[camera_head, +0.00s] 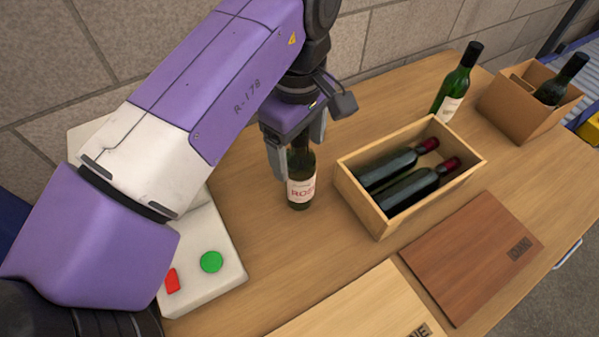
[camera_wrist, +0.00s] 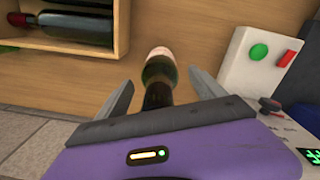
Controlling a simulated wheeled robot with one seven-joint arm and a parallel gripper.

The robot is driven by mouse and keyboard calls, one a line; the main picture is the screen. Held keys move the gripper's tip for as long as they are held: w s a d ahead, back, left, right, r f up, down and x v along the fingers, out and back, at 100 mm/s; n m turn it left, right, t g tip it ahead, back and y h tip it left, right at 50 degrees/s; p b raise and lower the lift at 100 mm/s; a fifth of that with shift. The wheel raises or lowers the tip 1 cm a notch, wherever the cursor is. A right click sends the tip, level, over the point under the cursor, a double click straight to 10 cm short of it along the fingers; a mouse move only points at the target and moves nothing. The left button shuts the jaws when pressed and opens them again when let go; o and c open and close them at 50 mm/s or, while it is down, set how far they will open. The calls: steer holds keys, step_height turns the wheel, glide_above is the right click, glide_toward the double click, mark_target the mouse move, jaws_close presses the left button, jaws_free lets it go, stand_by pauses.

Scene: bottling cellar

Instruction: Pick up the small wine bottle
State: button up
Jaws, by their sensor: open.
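A dark wine bottle with a pale label reading "ROS..." (camera_head: 300,187) stands upright on the wooden table in the head view. My gripper (camera_head: 296,142) is above it with its fingers down around the bottle's upper part. In the wrist view the bottle (camera_wrist: 159,78) shows between the two open fingers of my gripper (camera_wrist: 160,92), with a gap visible on both sides. The bottle's top is partly hidden by the gripper. A taller green bottle (camera_head: 457,85) stands farther back to the right.
A wooden crate (camera_head: 382,225) with two lying bottles stands to the right; it also shows in the wrist view (camera_wrist: 122,28). A cardboard box (camera_head: 510,112) holds another bottle. Two boards (camera_head: 465,255) (camera_head: 350,312) lie in front. A white box with buttons (camera_head: 222,282) is at left.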

steer(key=shift+f, duration=0.25)
jaws_close()
steer(key=shift+r, duration=0.1)
steer(key=shift+r, duration=0.1)
